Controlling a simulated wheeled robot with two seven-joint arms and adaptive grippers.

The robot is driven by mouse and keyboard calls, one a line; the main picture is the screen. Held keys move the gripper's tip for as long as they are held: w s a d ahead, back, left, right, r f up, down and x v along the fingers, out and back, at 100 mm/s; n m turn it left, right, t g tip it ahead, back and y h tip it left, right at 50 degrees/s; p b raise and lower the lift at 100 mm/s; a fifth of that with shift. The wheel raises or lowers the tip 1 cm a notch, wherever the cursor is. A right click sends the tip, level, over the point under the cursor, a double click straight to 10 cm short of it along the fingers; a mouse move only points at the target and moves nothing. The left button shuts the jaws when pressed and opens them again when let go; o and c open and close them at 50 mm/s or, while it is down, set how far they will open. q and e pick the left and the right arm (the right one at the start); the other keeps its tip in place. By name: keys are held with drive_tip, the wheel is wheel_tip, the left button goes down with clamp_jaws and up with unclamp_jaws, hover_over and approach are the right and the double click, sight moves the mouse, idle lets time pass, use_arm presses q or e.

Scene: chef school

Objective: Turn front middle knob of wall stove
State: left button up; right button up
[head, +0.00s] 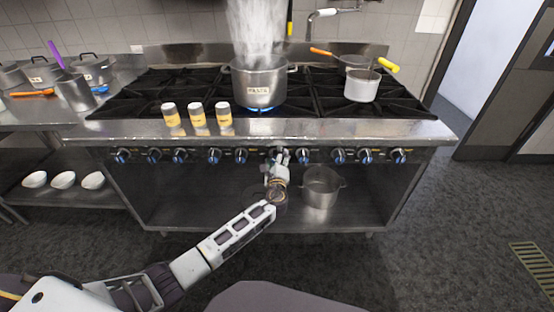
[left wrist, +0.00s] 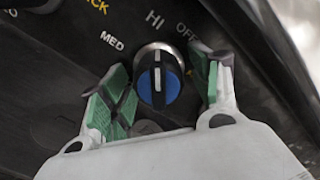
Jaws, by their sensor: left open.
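The stove (head: 430,130) has a row of blue-faced knobs along its front panel. My left gripper (head: 281,157) reaches the middle of that row and hides the knob behind it. In the left wrist view one knob (left wrist: 159,82) has a silver rim, a blue face and a black bar with a white line. The line runs nearly straight up in the picture. The labels MED, HI and OFF show around the knob. The open green-padded fingers of my left gripper (left wrist: 164,76) stand on both sides of the knob, with gaps visible. My right gripper is not in view.
A steaming pot (head: 259,86) stands over a blue flame. Three shakers (head: 197,117) stand on the stove's front ledge. A saucepan (head: 361,88) sits at the right. Another pot (head: 321,190) is on the lower shelf, near my left gripper. Neighbouring knobs (head: 240,155) are close.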

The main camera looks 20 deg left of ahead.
use_arm(q)
drive_tip(key=shift+s, duration=0.1)
drive_tip(key=v, duration=1.1)
drive_tip(key=shift+s, duration=0.35)
drive_tip(key=shift+d, duration=0.15)
idle(0.5)
